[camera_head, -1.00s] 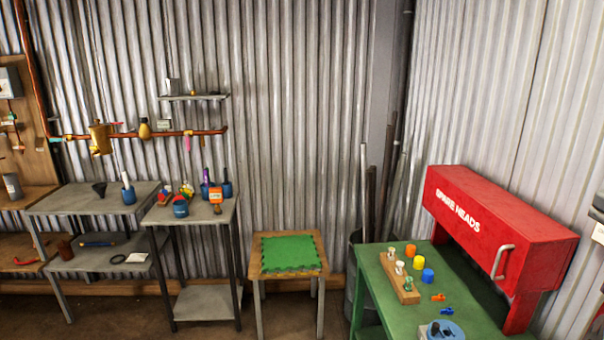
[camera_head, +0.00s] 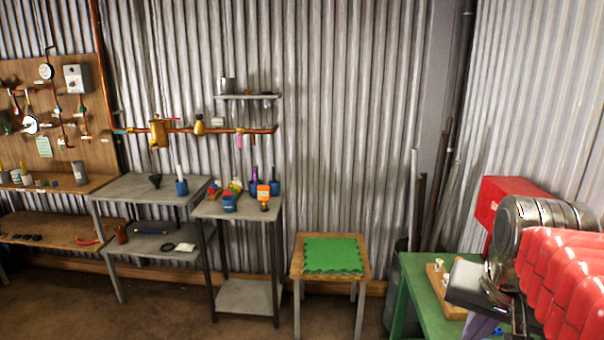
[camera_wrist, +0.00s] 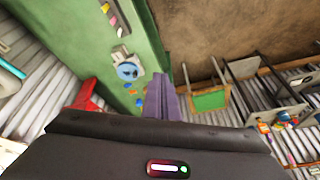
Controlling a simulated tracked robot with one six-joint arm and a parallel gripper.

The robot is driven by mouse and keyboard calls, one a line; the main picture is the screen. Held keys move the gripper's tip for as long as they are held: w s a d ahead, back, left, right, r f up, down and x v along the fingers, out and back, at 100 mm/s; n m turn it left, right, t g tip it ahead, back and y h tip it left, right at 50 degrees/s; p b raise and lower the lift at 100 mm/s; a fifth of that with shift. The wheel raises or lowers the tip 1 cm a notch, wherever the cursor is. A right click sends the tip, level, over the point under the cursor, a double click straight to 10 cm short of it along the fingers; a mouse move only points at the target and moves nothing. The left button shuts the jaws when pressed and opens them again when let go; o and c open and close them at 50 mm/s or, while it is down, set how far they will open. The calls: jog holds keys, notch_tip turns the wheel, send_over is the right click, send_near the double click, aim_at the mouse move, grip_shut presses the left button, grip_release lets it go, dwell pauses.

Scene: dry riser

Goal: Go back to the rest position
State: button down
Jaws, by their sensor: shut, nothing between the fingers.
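My gripper shows in the wrist view as purple-grey fingers (camera_wrist: 162,97) pressed together, with nothing between them. In the head view my arm has come into the lower right, with a silver joint and a red ribbed cover. A bit of purple below the dark wrist, near the bottom edge, may be the fingers (camera_head: 484,326). The arm hides much of the green bench (camera_head: 414,284) and the red box (camera_head: 512,190) from the head view. The gripper appears to be in the air near the green bench, which also shows in the wrist view (camera_wrist: 95,62).
A small wooden table with a green mat (camera_head: 334,254) stands left of the bench. Grey tables (camera_head: 238,208) with pots and tools stand further left, below a copper pipe (camera_head: 225,130) and a wall shelf (camera_head: 246,96). Brown floor (camera_head: 170,308) is clear in front.

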jog(key=s+a+f+n+y, duration=0.1)
jog(key=s+a+f+n, duration=0.1)
jog(key=a, duration=0.5)
jog(key=s+a+f+n+t+y, duration=0.1)
jog(key=s+a+f+n, duration=0.1)
jog(key=a+f+n, duration=0.3)
jog(key=shift+a+f, duration=0.3)
jog(key=shift+a, duration=0.6)
jog(key=shift+s, duration=0.1)
